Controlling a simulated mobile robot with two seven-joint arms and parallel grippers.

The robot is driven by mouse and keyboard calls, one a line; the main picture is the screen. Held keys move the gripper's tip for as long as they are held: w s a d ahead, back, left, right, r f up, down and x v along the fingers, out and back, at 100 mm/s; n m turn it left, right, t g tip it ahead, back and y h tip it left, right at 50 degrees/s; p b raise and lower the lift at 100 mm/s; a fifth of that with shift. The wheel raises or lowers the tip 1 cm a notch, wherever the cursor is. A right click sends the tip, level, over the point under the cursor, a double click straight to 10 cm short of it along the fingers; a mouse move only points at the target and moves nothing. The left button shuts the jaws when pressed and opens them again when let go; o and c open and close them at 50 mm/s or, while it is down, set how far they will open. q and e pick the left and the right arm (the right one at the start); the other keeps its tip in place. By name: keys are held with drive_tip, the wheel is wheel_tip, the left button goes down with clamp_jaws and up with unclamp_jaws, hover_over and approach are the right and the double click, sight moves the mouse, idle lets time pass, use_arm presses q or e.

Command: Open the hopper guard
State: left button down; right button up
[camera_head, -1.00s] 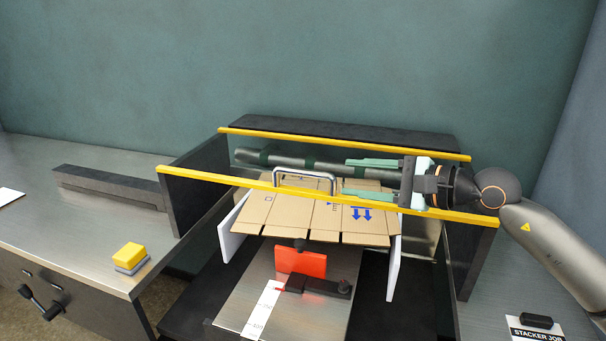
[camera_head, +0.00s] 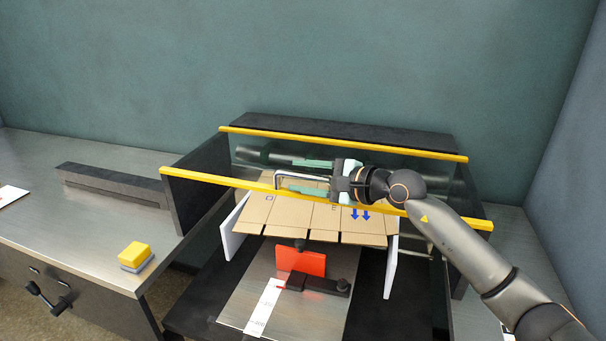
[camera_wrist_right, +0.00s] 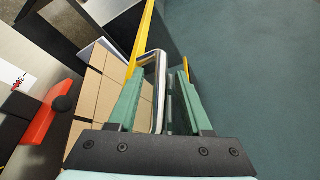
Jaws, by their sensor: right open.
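The hopper guard is a see-through cover with a yellow front bar (camera_head: 225,182) and a yellow rear bar (camera_head: 340,143). It lies over the hopper. A bright metal loop handle (camera_head: 284,174) stands near the front bar; the right wrist view also shows the handle (camera_wrist_right: 160,80). My right gripper (camera_head: 296,176) is open, its green fingers reaching left at the handle. In the right wrist view, the handle lies between the two spread fingers of the right gripper (camera_wrist_right: 162,78). I cannot tell whether they touch it. My left gripper is not in view.
Flat cardboard blanks (camera_head: 315,222) lie beneath the guard between white side plates (camera_head: 234,228). A red block (camera_head: 300,261) sits in front. Dark side walls (camera_head: 195,190) flank the hopper. A yellow button (camera_head: 134,251) is on the left counter. A teal wall is behind.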

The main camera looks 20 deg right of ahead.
drive_tip(key=shift+c, duration=0.4)
clamp_jaws()
idle(1.0)
